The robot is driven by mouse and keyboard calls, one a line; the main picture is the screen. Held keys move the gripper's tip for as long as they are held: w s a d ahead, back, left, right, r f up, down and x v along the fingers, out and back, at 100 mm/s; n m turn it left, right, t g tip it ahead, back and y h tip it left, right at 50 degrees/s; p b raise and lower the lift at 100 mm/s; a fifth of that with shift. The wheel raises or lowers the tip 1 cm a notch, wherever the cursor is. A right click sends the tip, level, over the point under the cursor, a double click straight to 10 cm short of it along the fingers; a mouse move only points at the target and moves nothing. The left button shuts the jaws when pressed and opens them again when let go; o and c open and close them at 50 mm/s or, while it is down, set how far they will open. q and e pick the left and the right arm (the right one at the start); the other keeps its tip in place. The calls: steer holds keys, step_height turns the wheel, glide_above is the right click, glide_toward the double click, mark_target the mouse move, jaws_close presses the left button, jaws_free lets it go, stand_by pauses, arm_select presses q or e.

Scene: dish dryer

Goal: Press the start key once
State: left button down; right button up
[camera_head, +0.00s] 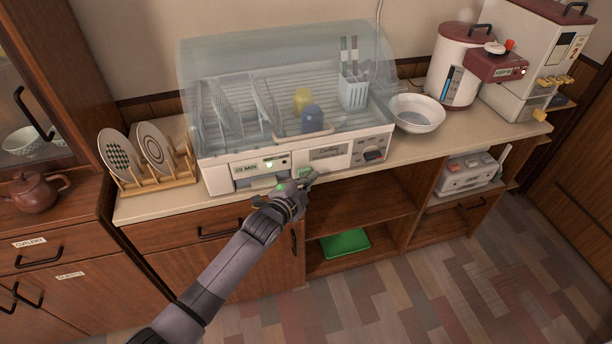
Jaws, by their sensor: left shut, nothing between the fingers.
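The dish dryer (340,152) stands on the counter with its clear domed cover down over a rack of dishes. Its white front panel has a "20 MIN" label (246,170), a small lit spot (268,164), a grey label plate and a dark knob (373,155) at the right. A pale green key (305,172) shows on the panel at the fingertips; I cannot read a start marking on it. My left gripper (309,178) is shut and empty, close in front of this key. I cannot tell whether it touches. My right gripper is not in view.
A wooden rack with two patterned plates (155,146) stands left of the dryer. A white bowl (416,113), a red and white water boiler (458,65) and another machine stand to the right. Below are open shelves with a green tray (345,243) and a radio (468,174).

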arm_select(q)
steer(key=shift+w+a, duration=0.1)
steer(key=shift+w, duration=0.1)
steer(key=shift+s, duration=0.1)
stand_by(0.4)
steer(key=shift+s+d+p, duration=0.2)
steer(key=shift+s+p, duration=0.2)
steer(key=shift+s, duration=0.15)
steer(key=shift+s+d+p, duration=0.2)
steer(key=shift+s+p, duration=0.15)
steer(key=shift+s, duration=0.2)
steer(key=s+p, duration=0.1)
steer(key=s+d, duration=0.1)
steer(key=s, duration=0.1)
steer(key=s+p, duration=0.1)
steer(key=shift+s+d+p, duration=0.3)
steer(key=shift+s, duration=0.1)
